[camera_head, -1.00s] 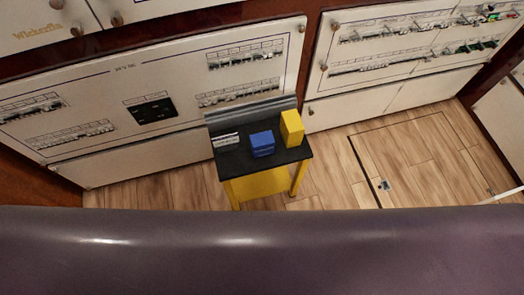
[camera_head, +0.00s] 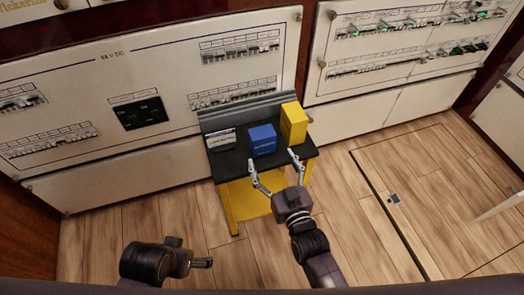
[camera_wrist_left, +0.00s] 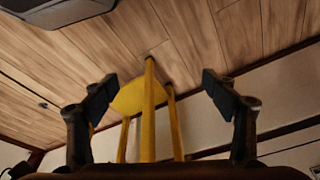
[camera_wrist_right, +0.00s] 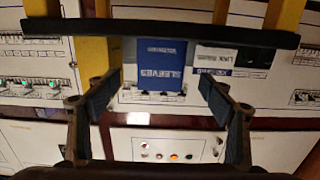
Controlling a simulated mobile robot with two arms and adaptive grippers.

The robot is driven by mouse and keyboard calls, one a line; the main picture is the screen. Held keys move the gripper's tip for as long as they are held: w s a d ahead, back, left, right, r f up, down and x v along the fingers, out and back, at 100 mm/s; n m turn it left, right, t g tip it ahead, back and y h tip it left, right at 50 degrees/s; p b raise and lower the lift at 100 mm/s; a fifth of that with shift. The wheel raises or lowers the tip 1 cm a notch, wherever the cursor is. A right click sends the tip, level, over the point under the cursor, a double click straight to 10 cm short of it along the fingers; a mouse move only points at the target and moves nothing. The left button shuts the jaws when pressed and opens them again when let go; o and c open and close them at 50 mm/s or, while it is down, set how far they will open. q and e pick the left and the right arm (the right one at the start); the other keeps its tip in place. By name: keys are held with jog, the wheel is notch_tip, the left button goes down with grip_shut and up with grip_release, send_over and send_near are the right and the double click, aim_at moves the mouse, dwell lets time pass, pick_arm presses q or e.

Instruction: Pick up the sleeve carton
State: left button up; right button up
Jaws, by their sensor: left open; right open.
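The sleeve carton is a blue box (camera_head: 262,139) standing in the middle of the small black-topped table. In the right wrist view its front (camera_wrist_right: 162,65) shows upside down with the word SLEEVES, between my finger pads. My right gripper (camera_head: 272,160) is open and empty at the table's near edge, its fingers pointing towards the carton and apart from it. My left gripper (camera_head: 190,252) is low at the front left, away from the carton. In the left wrist view its open fingers (camera_wrist_left: 160,85) have yellow table legs between and beyond them.
A yellow box (camera_head: 293,124) stands close on the carton's right, and a white box (camera_head: 221,139) on its left. The table (camera_head: 237,165) has a grey raised back and yellow legs. Breaker panels (camera_head: 130,80) rise behind it. Wooden floor (camera_head: 370,220) is free at right.

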aim_at(265, 143)
jog(key=shift+w+a+r+t, duration=0.4)
jog(key=shift+w+r, duration=0.15)
jog(key=shift+r, duration=0.15)
jog(key=shift+b+x, duration=0.3)
jog(key=shift+x, duration=0.6)
jog(key=b+x, duration=0.1)
jog(key=x, duration=0.2)
jog(key=shift+w+f, duration=0.1)
jog(key=shift+w, duration=0.1)
jog(key=shift+w+a, duration=0.15)
jog(key=shift+w, duration=0.4)
jog(key=shift+w+a, duration=0.15)
jog(key=shift+w, duration=0.3)
jog(key=c, duration=1.2)
pick_arm(q)
jog(key=v, duration=0.5)
jog(key=shift+w+a, duration=0.1)
jog(key=shift+w, duration=0.1)
pick_arm(e)
jog(key=shift+c, duration=0.7)
